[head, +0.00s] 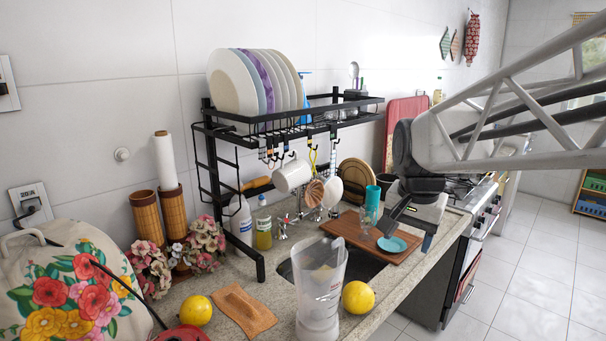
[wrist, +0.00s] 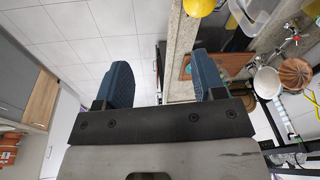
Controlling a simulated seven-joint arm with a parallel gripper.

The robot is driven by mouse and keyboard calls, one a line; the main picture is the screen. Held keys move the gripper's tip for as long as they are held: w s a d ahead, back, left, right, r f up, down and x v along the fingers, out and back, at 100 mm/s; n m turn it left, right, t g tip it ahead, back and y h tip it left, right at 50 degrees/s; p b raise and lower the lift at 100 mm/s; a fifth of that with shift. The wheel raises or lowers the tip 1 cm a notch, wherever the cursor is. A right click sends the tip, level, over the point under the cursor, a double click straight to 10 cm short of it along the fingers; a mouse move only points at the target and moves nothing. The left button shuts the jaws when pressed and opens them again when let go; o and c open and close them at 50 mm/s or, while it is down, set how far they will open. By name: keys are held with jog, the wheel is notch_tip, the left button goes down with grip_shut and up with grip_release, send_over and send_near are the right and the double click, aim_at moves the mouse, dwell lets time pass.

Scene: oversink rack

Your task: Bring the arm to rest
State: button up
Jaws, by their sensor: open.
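My gripper (head: 409,234) hangs at the end of my arm on the right side of the head view, at the counter's front edge near the wooden board (head: 350,236). In the wrist view, the two blue-padded fingers of my gripper (wrist: 163,72) stand wide apart with nothing between them. Floor tiles and the counter edge show past them. In the head view, the gripper partly covers the area behind the board, and I cannot tell its exact height above the counter.
A black rack (head: 262,119) holds plates, with a white mug (head: 293,176) hanging below. A clear pitcher (head: 320,290) and lemons (head: 358,297) stand in front. Open floor (head: 540,270) lies right.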

jog(key=s+f+n, duration=0.3)
jog(key=s+f, duration=0.1)
jog(key=s, duration=0.5)
jog(key=s+a+f+n, duration=0.1)
jog(key=s+f+n, duration=0.2)
jog(key=s, duration=0.7)
jog(key=shift+f+n+t, duration=0.3)
jog(key=shift+f, duration=0.85)
